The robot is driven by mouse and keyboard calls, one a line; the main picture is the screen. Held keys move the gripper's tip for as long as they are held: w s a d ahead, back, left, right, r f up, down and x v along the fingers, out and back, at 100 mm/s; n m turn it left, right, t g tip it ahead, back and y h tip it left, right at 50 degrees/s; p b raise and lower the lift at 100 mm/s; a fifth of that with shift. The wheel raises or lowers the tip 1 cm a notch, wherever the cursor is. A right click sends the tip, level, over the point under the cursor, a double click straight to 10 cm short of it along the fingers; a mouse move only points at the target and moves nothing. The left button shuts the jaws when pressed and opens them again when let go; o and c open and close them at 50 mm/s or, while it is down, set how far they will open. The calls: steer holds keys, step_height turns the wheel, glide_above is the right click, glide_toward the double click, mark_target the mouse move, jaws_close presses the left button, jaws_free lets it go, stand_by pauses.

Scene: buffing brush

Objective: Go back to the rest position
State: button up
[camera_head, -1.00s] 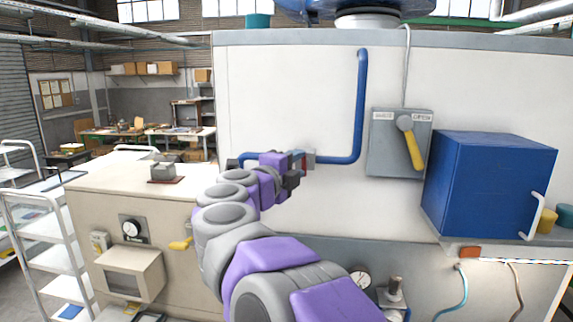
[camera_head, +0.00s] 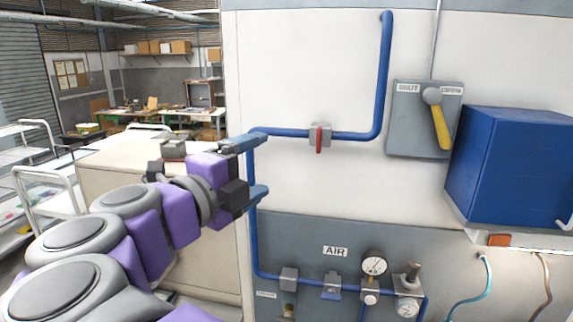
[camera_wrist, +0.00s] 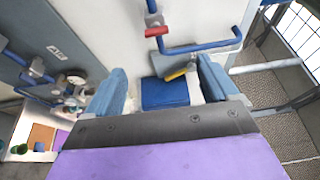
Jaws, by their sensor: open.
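My gripper (camera_head: 258,169) is open and empty, at the left of centre in the head view. Its blue fingers are spread one above the other, left of the small pipe valve (camera_head: 319,138) with the red handle. The valve sits on the blue pipe (camera_head: 283,132) and is apart from the fingers in the picture. The red handle hangs downward. In the wrist view the open fingers (camera_wrist: 165,80) frame a blue box, and the red handle (camera_wrist: 157,31) shows above them.
A grey switch box (camera_head: 405,135) with a yellow lever (camera_head: 440,126) and a blue box (camera_head: 510,165) are on the white wall at right. Gauges (camera_head: 374,264) and air fittings line the lower wall. A beige cabinet (camera_head: 105,180) stands behind my arm.

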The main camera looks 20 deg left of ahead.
steer(key=w+d+f+n+y+b, duration=0.25)
steer(key=w+n+y+b, duration=0.45)
steer(key=n+y, duration=0.45)
steer(key=s+d+f+n+g+h+b, duration=0.1)
steer(key=d+f+n+g+b, duration=0.2)
steer(key=f, duration=0.6)
steer(key=s+d+f+n+g, duration=0.1)
steer(key=d+f+n+g, duration=0.25)
steer(key=f, duration=0.55)
steer(key=s+d+f+n+g+h+b, duration=0.1)
steer(key=d+f+n+g+b, duration=0.15)
steer(key=d+f, duration=0.4)
steer(key=s+d+f+g+h+b, duration=0.1)
steer(key=s+d+f+g+h, duration=0.15)
steer(key=s+d+f, duration=0.4)
steer(key=s+d+f+g+h+b, duration=0.1)
steer(key=s+d+f+g, duration=0.25)
steer(key=d+f, duration=0.55)
steer(key=s+d+f+g+h+b, duration=0.1)
steer(key=s+d+f, duration=0.3)
steer(key=s, duration=0.4)
steer(key=s+d+f+g+h+b, duration=0.1)
steer(key=s+d+f+g+h, duration=0.1)
steer(key=s+d+f, duration=0.3)
steer(key=s+g, duration=0.1)
steer(key=s, duration=0.2)
steer(key=shift+d+f+m+g, duration=0.15)
steer(key=shift+f+m+g, duration=0.1)
steer(key=shift+m+g, duration=0.15)
